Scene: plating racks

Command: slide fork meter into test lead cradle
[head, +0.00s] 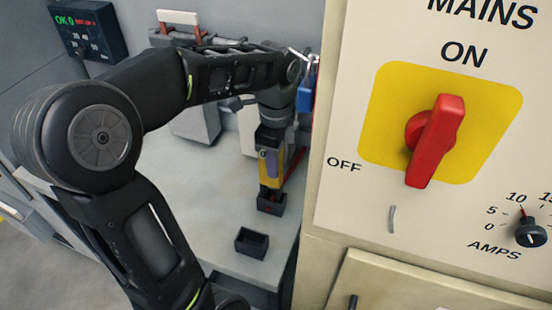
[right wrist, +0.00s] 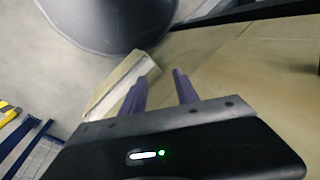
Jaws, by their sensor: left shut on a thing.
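My left gripper (head: 271,162) points down over the bench and is shut on the yellow and dark fork meter (head: 267,178). The meter is upright, partly hidden by the finger. Its lower end is at the top of a small black open box (head: 271,206) with some red in it, which looks like the test lead cradle. I cannot tell whether the meter's tip is inside it or just above. My right gripper (right wrist: 160,92) shows in the right wrist view, its two fingers apart with nothing between them.
A second black open box (head: 251,245) stands nearer on the grey bench (head: 205,205). A large cream panel (head: 345,215) with a red switch (head: 434,140) rises close on the right. A dark display box (head: 88,30) is at the back left. The bench's left part is clear.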

